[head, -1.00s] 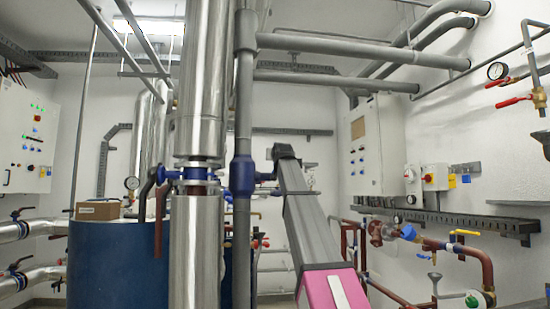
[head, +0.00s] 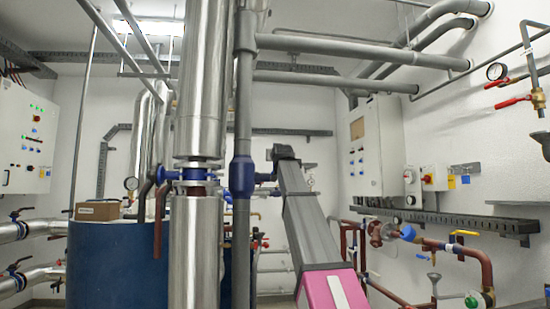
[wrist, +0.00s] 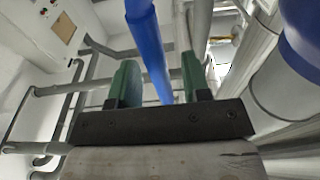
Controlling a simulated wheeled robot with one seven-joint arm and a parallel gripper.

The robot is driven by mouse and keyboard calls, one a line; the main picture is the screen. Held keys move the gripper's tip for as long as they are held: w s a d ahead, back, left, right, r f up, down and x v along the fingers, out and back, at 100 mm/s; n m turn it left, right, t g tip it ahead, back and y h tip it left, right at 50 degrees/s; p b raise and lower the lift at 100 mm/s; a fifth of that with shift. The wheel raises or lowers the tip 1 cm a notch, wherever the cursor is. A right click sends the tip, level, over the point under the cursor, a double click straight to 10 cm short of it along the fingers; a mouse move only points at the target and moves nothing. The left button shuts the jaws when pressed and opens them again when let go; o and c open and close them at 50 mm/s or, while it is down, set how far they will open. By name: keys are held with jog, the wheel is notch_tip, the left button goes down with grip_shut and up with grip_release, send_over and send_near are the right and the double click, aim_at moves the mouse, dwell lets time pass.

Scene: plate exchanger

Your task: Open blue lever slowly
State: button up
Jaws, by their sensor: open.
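A long blue lever (wrist: 150,45) runs down from the top of the wrist view into the space between the two green fingers of my gripper (wrist: 158,82). The fingers are open, one on each side of the lever, and a gap shows on both sides. In the head view my grey and pink arm reaches up to the blue fittings, with a short blue part (head: 265,177) at its left. My fingers are hidden there, and I cannot tell where the lever joins its valve.
A grey vertical pipe with a blue fitting (head: 241,175) and a shiny insulated pipe (head: 200,90) stand left of my arm. A blue tank (head: 110,260) is behind them. Grey pipes (head: 360,50) cross overhead. A control cabinet (head: 375,150) hangs at right.

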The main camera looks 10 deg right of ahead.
jog(key=s+f, duration=0.1)
jog(key=s, duration=0.9)
jog(key=shift+s, duration=0.2)
jog(key=shift+f, duration=0.1)
